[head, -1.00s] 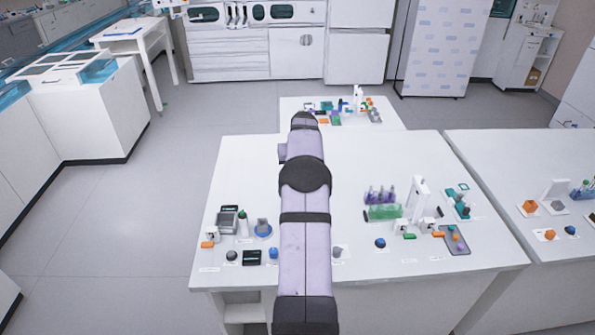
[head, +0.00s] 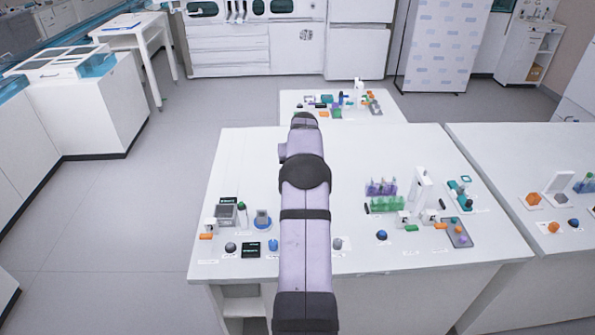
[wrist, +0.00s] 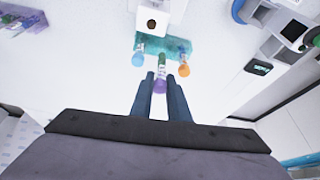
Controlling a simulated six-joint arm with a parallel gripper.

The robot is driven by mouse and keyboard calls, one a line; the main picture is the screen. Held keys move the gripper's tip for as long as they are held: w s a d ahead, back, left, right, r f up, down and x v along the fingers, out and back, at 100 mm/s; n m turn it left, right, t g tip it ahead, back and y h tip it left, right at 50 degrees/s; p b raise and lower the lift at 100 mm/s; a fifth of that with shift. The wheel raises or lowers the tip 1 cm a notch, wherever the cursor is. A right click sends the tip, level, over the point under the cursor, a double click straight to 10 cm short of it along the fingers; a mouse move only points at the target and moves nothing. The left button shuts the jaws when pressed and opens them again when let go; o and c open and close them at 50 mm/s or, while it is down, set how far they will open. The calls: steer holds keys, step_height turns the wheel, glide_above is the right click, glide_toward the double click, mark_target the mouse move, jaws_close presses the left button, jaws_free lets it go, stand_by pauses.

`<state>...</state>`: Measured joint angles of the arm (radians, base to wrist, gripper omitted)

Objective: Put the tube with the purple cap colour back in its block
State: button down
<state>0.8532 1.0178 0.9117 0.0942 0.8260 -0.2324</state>
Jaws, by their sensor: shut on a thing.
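The purple-capped tube (wrist: 160,86) is between the two fingers of my gripper (wrist: 161,76) in the wrist view. My gripper is shut on it near the cap. The tube's clear body points away from the gripper toward a teal block (wrist: 176,46). An orange-capped tube (wrist: 184,70) and a blue-capped tube (wrist: 138,59) are at the block, on either side of the held tube. I cannot tell whether the held tube's lower end is in the block. In the head view my arm hides the gripper and the held tube.
A white stand (wrist: 152,22) with a dark hole is beside the block. Blue and black equipment (wrist: 293,31) is at the right. In the head view, a purple rack (head: 381,187) and a green rack (head: 386,204) stand on the near bench (head: 300,280). Small items crowd the far table (head: 294,106).

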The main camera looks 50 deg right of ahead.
steer(key=shift+f, duration=0.7)
stand_by(1.0)
steer(key=shift+f+b, duration=0.3)
steer(key=shift+b, duration=0.1)
steer(key=shift+f, duration=0.3)
steer(key=shift+f+b, duration=0.3)
steer(key=shift+b, duration=0.1)
stand_by(0.5)
steer(key=c, duration=1.6)
jaws_free()
